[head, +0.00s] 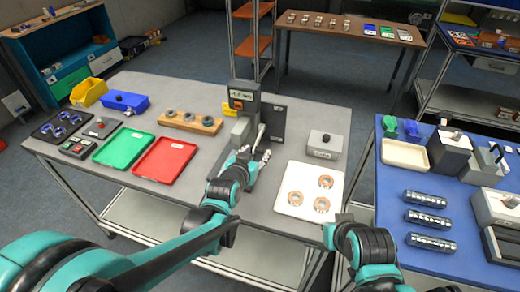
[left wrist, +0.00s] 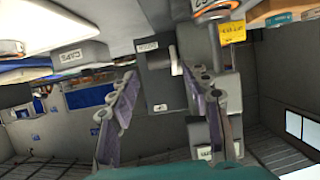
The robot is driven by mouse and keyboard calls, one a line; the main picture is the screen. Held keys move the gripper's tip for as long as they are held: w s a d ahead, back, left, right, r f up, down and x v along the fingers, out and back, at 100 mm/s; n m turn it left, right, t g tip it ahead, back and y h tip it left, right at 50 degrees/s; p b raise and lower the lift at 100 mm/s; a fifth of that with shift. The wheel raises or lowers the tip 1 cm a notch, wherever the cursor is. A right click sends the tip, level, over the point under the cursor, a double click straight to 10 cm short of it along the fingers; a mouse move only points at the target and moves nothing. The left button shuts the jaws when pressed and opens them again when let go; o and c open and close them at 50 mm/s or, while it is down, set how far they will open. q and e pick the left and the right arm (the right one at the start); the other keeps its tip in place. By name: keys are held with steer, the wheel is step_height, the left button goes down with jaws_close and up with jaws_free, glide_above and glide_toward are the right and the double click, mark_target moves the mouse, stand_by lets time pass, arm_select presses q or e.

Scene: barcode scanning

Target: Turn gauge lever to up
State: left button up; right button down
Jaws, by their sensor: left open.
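The gauge (head: 272,121) is a dark grey block with a small display (head: 241,95), standing near the table's right-centre. A pale lever (head: 259,136) shows at its front, slanting upward. My left gripper (head: 254,156) is open just in front of the gauge, its fingers close to the lever. In the left wrist view the pale lever (left wrist: 175,60) lies beyond and between the spread fingertips of the left gripper (left wrist: 166,78); I see no contact. My right arm shows at the lower right of the head view, but its gripper cannot be made out.
A white tray with copper rings (head: 296,208) and a grey box (head: 324,145) stand right of the gauge. Red (head: 164,160) and green (head: 122,147) trays and a wooden ring holder (head: 190,122) lie left. A blue table (head: 385,210) with metal parts stands right.

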mark_target(260, 148)
arm_select(q)
steer(key=b+x, duration=0.1)
steer(key=x, duration=0.4)
steer(key=shift+f, duration=0.1)
arm_select(e)
steer(key=shift+w+f, duration=0.1)
steer(key=shift+f, duration=0.8)
